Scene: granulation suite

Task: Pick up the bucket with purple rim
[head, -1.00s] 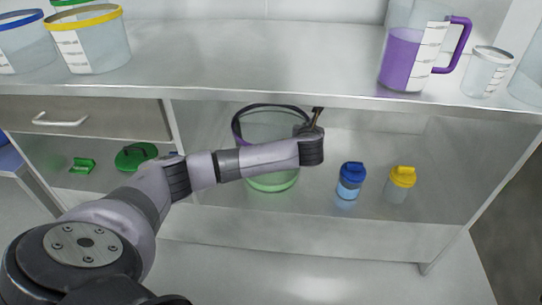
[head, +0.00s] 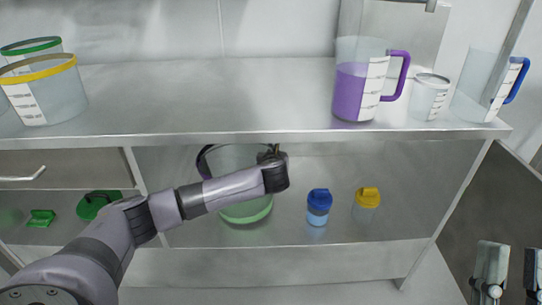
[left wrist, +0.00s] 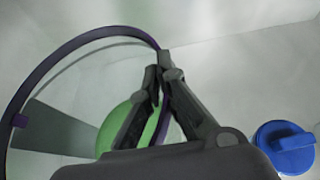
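The clear bucket with a purple rim (head: 240,190) stands on the lower shelf under the counter, green in its lower part. My left gripper (head: 272,152) is at the bucket's right side. Its fingertips (left wrist: 161,74) are close together with the rim and wall between them, so it looks shut on the bucket. My right gripper (head: 511,272) is at the lower right, fingers apart and empty.
A blue-capped bottle (head: 318,208) and a yellow-capped bottle (head: 367,200) stand right of the bucket. Green items (head: 92,205) lie on the left shelf. The counter (head: 220,95) overhangs the bucket, with a purple-handled jug (head: 350,95) and a yellow-rimmed bucket (head: 55,95) on it.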

